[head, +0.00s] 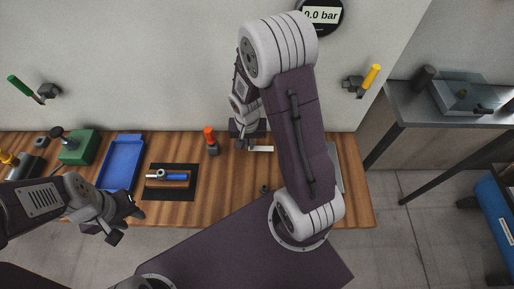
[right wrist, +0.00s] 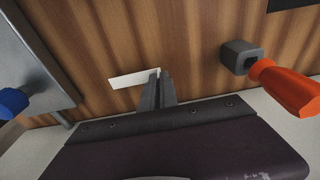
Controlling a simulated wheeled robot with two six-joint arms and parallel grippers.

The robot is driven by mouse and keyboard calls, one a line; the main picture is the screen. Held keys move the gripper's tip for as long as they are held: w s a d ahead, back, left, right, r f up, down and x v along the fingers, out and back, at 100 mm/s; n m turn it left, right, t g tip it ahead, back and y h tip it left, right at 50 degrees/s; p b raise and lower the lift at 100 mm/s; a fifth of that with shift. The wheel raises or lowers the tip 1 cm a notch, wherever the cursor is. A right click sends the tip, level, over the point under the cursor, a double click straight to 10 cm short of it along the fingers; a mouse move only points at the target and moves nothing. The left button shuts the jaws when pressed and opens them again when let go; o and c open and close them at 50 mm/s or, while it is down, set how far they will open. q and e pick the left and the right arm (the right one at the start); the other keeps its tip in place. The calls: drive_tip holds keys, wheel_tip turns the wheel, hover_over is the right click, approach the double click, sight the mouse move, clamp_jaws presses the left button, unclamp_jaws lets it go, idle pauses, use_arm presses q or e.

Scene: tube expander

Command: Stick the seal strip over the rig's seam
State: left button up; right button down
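The white seal strip (head: 261,149) lies flat-looking over the right part of the wooden bench; it also shows in the right wrist view (right wrist: 130,79). My right gripper (head: 241,142) is at the strip's left end in the head view. In the right wrist view its fingers (right wrist: 159,78) are close together with one strip end between their tips. My left gripper (head: 128,222) is open and empty in front of the bench's left part. A grey plate (head: 336,168), mostly behind my right arm, may belong to the rig; a blue part (right wrist: 12,101) is by it. No seam is visible.
An orange-handled tool (head: 209,134) stands in a dark holder close to my right gripper. A black mat (head: 171,195) with a blue-handled tool, a blue tray (head: 123,158) and a green device (head: 78,148) stand farther left. A gauge (head: 321,16) reads 0.0 bar.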

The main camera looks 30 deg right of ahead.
drive_tip(key=shift+r+p, duration=2.35)
drive_tip(key=shift+r, duration=0.6)
drive_tip(key=shift+f, duration=0.1)
drive_tip(key=shift+m, duration=0.3)
